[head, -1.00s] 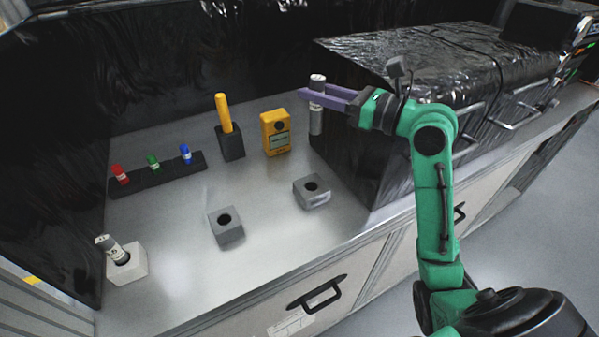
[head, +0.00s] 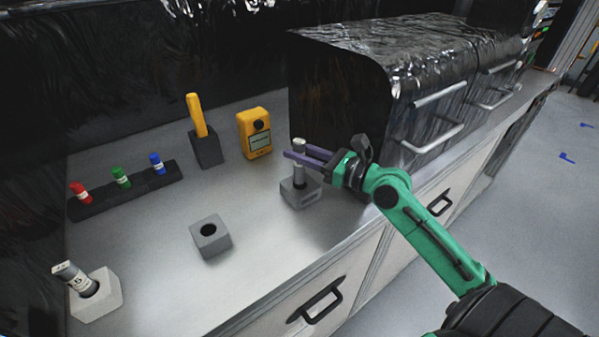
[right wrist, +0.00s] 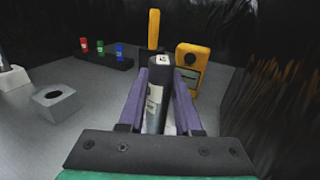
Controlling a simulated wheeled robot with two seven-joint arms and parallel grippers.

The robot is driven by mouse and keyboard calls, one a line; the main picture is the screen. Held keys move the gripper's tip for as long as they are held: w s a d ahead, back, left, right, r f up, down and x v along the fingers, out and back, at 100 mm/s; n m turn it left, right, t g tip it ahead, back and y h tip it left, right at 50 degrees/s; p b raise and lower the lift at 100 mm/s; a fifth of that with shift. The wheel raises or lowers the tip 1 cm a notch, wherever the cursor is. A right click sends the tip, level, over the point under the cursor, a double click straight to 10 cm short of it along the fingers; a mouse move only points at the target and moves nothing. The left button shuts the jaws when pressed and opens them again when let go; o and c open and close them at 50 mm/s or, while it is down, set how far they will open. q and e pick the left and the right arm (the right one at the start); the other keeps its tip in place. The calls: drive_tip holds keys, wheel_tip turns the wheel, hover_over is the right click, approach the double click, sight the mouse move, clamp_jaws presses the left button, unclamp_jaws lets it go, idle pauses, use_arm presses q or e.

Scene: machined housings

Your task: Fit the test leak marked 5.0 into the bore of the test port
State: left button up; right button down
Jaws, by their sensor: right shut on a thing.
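My right gripper (head: 299,154) is shut on a grey cylinder (head: 299,174) with a light top and a white label, held upright. It also shows between the purple fingers in the right wrist view (right wrist: 157,98); its marking is too small to read. The cylinder's lower end is at the top of the right grey block (head: 303,199), which has lettering on its front. I cannot tell whether it is inside that block's bore or just above it. Another grey block (head: 211,239) with an empty bore stands to the left. My left gripper is not in view.
A similar labelled cylinder (head: 72,277) leans in a pale block (head: 98,300) at front left. A black rack (head: 134,193) holds red, green and blue pieces. A dark holder (head: 206,150) with a yellow stick and a yellow meter (head: 255,133) stand behind. A black-wrapped box (head: 340,90) is close by.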

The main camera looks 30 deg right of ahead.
sight(300, 169)
drive_tip(key=f, duration=0.2)
drive_tip(key=f+b, duration=0.1)
drive_tip(key=f, duration=0.1)
drive_tip(key=shift+d+f, duration=0.2)
drive_tip(key=shift+f, duration=0.2)
drive_tip(key=shift+a, duration=0.15)
drive_tip(key=shift+f, duration=0.15)
drive_tip(key=c, duration=0.6)
unclamp_jaws()
drive_tip(key=b+v, duration=0.4)
drive_tip(key=v, duration=0.7)
drive_tip(key=shift+s+d, duration=0.25)
drive_tip(key=shift+s, duration=0.2)
